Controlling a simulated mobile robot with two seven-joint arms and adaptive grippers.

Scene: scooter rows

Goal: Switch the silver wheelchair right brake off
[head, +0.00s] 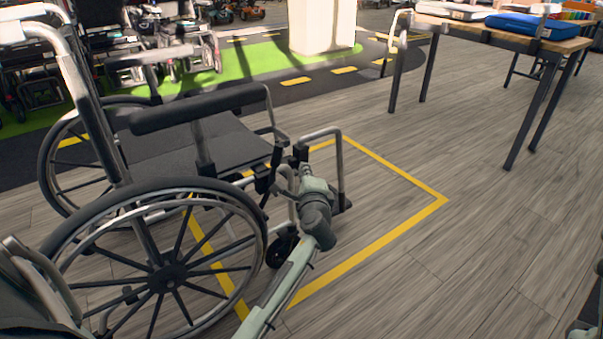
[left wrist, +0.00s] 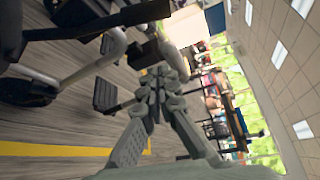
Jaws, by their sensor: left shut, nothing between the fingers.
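The silver wheelchair (head: 205,135) stands on the left in the head view, with a black seat, black armrests and a large spoked wheel on the near side. A dark part (head: 265,182) on the frame ahead of that wheel may be the brake lever; I cannot tell its position. My left gripper (head: 306,172) is at the front of the chair, close to the silver front frame. In the left wrist view the left gripper (left wrist: 158,85) has its fingers together and empty, with silver tubes and black parts of the chair (left wrist: 75,75) beside it. My right gripper is not in view.
A yellow floor outline (head: 400,220) surrounds the chair. A table (head: 490,35) with a blue case (head: 530,25) stands at the back right. A white pillar (head: 322,25) and other wheelchairs (head: 170,45) are at the back.

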